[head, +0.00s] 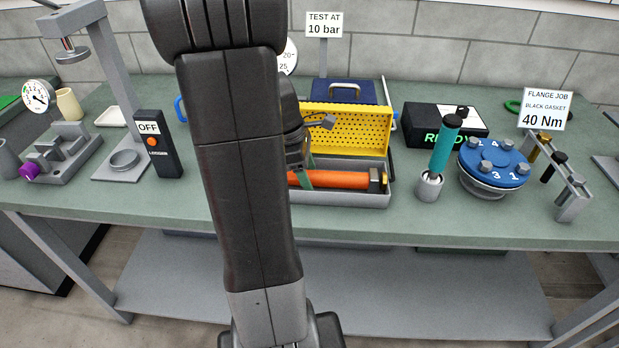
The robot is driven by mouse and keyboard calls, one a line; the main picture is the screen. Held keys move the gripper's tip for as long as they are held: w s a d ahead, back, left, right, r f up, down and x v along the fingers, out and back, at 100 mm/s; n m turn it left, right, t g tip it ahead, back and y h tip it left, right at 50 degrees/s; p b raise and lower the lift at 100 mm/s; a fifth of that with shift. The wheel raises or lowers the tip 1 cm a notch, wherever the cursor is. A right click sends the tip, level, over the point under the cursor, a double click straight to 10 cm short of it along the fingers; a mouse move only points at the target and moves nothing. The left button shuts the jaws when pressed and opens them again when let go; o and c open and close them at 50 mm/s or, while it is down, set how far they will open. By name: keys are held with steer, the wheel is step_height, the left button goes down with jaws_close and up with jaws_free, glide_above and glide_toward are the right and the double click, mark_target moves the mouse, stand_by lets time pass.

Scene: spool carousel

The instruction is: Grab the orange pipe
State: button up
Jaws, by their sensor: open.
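The orange pipe (335,180) lies in a grey tray (345,199) on the bench, just right of my arm. A dark metal fitting (377,181) is at its right end, and my arm hides its left part. A narrow green piece (305,178) crosses in front of the pipe near my arm. My gripper (311,144) is open, partly hidden behind my arm. It appears over the left part of the tray, in front of the yellow perforated panel (355,127). I cannot tell its exact height above the pipe.
Right of the tray are a teal-handled tool (444,150) in a grey holder, a blue numbered flange (492,163) and a black box (418,123). A dark blue case (343,90) stands behind. Left of my arm are an OFF switch box (158,144) and a grey stand (108,65).

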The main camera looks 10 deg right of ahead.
jaws_close()
steer(key=shift+r, duration=0.15)
